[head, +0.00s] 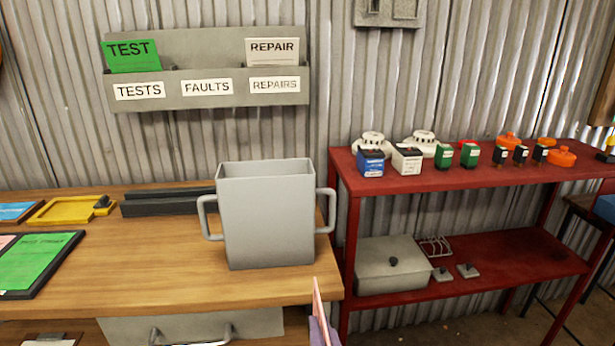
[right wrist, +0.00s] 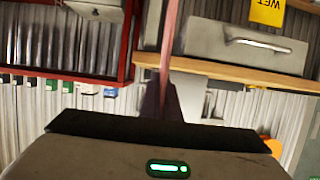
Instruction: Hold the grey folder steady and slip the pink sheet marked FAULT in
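The grey folder (head: 268,220), an upright open-topped box with a loop handle on each side, stands on the wooden bench near its right end. The pink sheet (head: 319,308) shows nearly edge-on at the bottom of the head view, to the right of and nearer than the folder. My right gripper (head: 323,333), with purple fingers, is shut on its lower end. In the right wrist view the pink sheet (right wrist: 170,40) rises as a thin strip from the fingers (right wrist: 161,95). Its marking cannot be read. The sheet is apart from the folder. My left gripper is not in view.
A grey wall rack (head: 200,60) has pockets labelled TESTS, FAULTS and REPAIRS; a green TEST sheet (head: 131,56) and a REPAIR sheet (head: 272,52) stand in it. A red shelf (head: 440,183) with detectors stands right. Trays (head: 72,210) lie left on the bench (head: 150,265).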

